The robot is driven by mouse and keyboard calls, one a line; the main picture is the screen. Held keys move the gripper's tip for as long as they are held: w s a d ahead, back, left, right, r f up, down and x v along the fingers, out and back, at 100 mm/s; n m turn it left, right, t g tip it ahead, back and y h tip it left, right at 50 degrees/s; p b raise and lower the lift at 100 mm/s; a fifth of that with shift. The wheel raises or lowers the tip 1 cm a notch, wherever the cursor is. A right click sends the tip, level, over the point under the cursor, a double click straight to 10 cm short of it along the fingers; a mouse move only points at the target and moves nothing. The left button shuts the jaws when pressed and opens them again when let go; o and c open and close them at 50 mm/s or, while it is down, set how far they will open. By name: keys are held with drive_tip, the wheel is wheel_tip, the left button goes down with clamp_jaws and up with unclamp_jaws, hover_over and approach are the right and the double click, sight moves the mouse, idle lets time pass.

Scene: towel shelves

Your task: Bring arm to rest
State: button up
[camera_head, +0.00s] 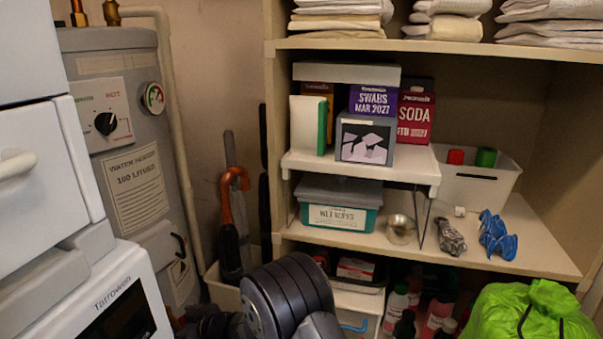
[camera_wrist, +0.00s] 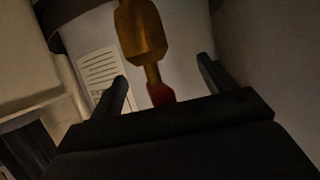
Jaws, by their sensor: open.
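My arm (camera_head: 290,297) shows at the bottom centre of the head view as dark, rounded links, low in front of the shelves. My gripper (camera_wrist: 163,72) shows in the wrist view with its two dark fingers spread apart. Nothing is held between them. Beyond the fingers is a brass-coloured piece (camera_wrist: 142,35) with a red part below it; I cannot tell whether it touches a finger. A pale labelled surface (camera_wrist: 100,72) lies behind. In the head view I cannot make out the fingers clearly.
The water heater (camera_head: 128,150) and white appliances (camera_head: 75,300) stand at left. Umbrellas (camera_head: 233,215) stand in a bin beside my arm. The shelf (camera_head: 545,262) holds boxes, a white bin (camera_head: 475,190) and small items. Bottles (camera_head: 400,305) and a green bag (camera_head: 530,312) are low at right.

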drive_tip(key=shift+w+d+f+m+t+h+b, duration=0.1)
drive_tip(key=shift+m+t+h+b, duration=0.35)
drive_tip(key=shift+b, duration=1.1)
drive_tip(key=shift+w+m+t+h+b, duration=0.1)
drive_tip(key=shift+m+t+b, duration=0.6)
drive_tip(key=shift+b, duration=0.85)
